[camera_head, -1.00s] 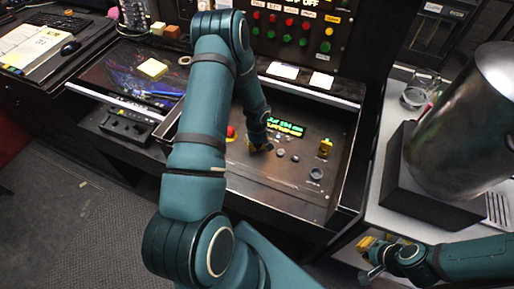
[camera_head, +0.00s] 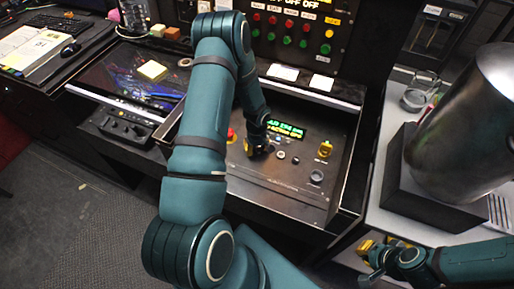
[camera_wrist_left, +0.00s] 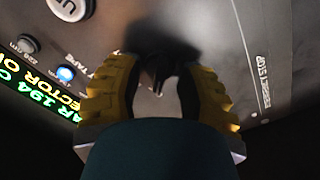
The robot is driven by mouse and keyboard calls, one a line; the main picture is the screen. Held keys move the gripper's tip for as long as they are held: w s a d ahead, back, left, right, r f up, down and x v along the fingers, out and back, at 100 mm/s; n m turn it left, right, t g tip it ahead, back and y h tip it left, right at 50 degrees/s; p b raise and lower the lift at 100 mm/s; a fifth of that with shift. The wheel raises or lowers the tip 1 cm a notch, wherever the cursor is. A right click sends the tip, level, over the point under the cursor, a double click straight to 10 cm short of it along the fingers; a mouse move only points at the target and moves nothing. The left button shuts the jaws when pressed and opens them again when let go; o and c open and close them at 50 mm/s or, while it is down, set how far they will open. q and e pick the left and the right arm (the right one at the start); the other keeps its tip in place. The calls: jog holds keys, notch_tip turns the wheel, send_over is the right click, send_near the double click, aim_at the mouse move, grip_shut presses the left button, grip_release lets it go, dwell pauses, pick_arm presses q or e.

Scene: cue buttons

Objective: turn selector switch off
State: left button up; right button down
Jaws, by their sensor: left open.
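My left gripper (camera_head: 258,150) is down at the console panel (camera_head: 290,190), with its wrist pointing at it. In the left wrist view its two yellow fingers (camera_wrist_left: 162,92) are apart, one on each side of a small dark knob (camera_wrist_left: 155,66), which looks like the selector switch. I cannot tell whether the fingers touch it. The knob's setting is hidden by shadow and the gripper. My right gripper (camera_head: 374,258) hangs at the lower right, away from the panel; its finger gap is unclear.
A lit green display (camera_head: 284,130), a red button (camera_head: 231,135) and a yellow control (camera_head: 323,149) are on the panel. A blue-lit button (camera_wrist_left: 66,74) is close to the left fingers. A metal container (camera_head: 465,130) stands on the right counter.

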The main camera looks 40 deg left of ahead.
aim_at(257, 149)
pick_arm(q)
notch_tip(257, 149, up, 12)
dwell(0.5)
dwell(0.4)
jog(key=s+d+f+m+h, duration=0.1)
jog(key=s+d+f+m, duration=0.1)
jog(key=d, duration=0.6)
jog(key=s+d+f+m+t+h, duration=0.1)
jog(key=s+d+f+m, duration=0.1)
jog(key=d, duration=0.6)
jog(key=s+d+f+m+h, duration=0.1)
jog(key=d+m, duration=0.3)
jog(key=d, duration=0.4)
jog(key=shift+s+d+f, duration=0.15)
jog(key=shift+s+f, duration=0.1)
jog(key=shift+s, duration=0.2)
jog(key=shift+s+d+f, duration=0.1)
jog(key=shift+s+f, duration=0.1)
jog(key=shift+s, duration=0.2)
jog(key=s+d+m, duration=0.2)
jog(key=s+d, duration=0.1)
jog(key=d, duration=0.1)
jog(key=shift+s+m+t+h, duration=0.4)
